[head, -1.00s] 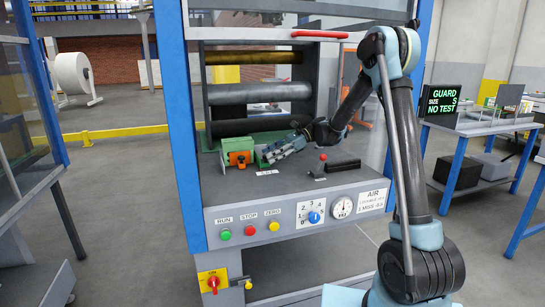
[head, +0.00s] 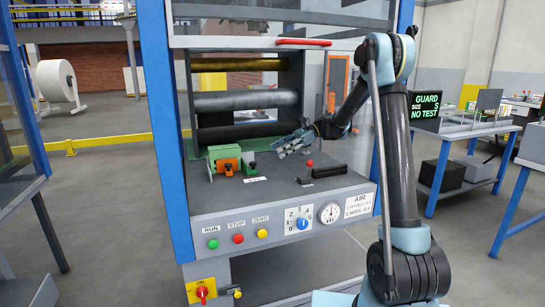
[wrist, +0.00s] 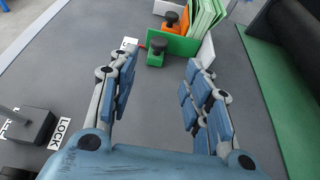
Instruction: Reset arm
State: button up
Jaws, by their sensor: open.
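My arm reaches from the lower right of the head view over the machine's grey deck (head: 270,194). My gripper (head: 283,153) is open above the deck, right of the green holder. In the wrist view my gripper (wrist: 160,75) shows two blue padded fingers spread apart with nothing between them.
Rollers (head: 245,101) lie behind the deck under a raised guard with a red handle (head: 304,42). A red-knobbed lever (head: 310,164) and black handle (head: 326,171) stand right of my gripper. A blue frame post (head: 160,130) rises at left. A table with a screen (head: 426,112) stands at right.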

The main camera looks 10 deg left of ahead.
jog(key=shift+w+d+r, duration=0.25)
jog(key=shift+w+d, duration=0.05)
jog(key=shift+d, duration=0.15)
jog(key=s+d+f+n+t+h, duration=0.1)
jog(key=s+d+n+t+h, duration=0.5)
jog(key=d, duration=0.6)
jog(key=s+d+f+n+t+h, duration=0.1)
jog(key=s+d+n+t+h, duration=0.15)
jog(key=s+d, duration=0.8)
jog(key=s+d+f+n+t+h, duration=0.1)
jog(key=s+d+n+t+h, duration=0.35)
jog(key=d, duration=0.95)
jog(key=s+f+g, duration=0.2)
jog(key=s+f, duration=0.3)
jog(key=s, duration=0.3)
jog(key=s+f+m+g+y, duration=0.1)
jog(key=s+f, duration=0.4)
jog(key=s, duration=0.3)
jog(key=shift+f+g, duration=0.4)
